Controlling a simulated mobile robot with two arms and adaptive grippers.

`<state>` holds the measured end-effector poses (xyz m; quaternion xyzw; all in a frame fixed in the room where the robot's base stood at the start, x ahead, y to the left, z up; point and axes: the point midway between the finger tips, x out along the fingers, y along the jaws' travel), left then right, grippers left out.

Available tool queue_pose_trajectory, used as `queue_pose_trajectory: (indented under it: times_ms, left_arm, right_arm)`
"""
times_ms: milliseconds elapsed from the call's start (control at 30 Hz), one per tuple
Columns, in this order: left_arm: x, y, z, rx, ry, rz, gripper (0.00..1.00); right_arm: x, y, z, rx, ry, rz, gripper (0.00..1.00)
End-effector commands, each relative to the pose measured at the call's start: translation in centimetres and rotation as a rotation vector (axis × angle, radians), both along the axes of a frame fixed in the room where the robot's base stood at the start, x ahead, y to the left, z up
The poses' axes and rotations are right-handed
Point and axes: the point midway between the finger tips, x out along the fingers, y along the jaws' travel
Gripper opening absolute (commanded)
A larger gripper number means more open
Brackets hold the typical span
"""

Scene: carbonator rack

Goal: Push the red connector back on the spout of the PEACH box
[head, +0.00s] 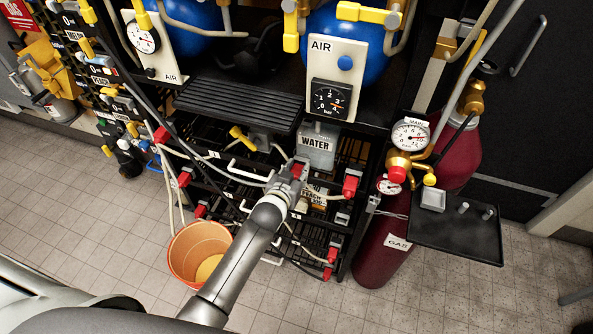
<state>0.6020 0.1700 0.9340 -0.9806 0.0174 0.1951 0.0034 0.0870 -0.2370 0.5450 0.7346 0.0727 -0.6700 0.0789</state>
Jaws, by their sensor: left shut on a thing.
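My left gripper (291,180) reaches into the middle of the rack and is shut on a red connector (298,170). The connector is in front of the boxes, just above and left of the label of the PEACH box (314,193). My gripper and wrist cover part of that label and the box front. The box's spout is hidden, so I cannot tell whether the connector touches it. My right gripper is not in view.
Other red connectors sit around the rack, one (350,186) just to the right. Pale hoses cross the rack's left side. A WATER container (317,146) stands above. An orange bucket (199,251) is on the floor at left; a red GAS cylinder (384,245) stands at right.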

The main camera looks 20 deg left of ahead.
Motion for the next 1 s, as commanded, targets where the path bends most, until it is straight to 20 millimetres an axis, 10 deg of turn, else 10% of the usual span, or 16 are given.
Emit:
queue_pose_trajectory:
  times_ms: [1000]
  left_arm:
    - [-4.5,0.2,-0.6,0.002,-0.001,-0.003,0.04]
  right_arm:
    - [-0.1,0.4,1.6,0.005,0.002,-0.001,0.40]
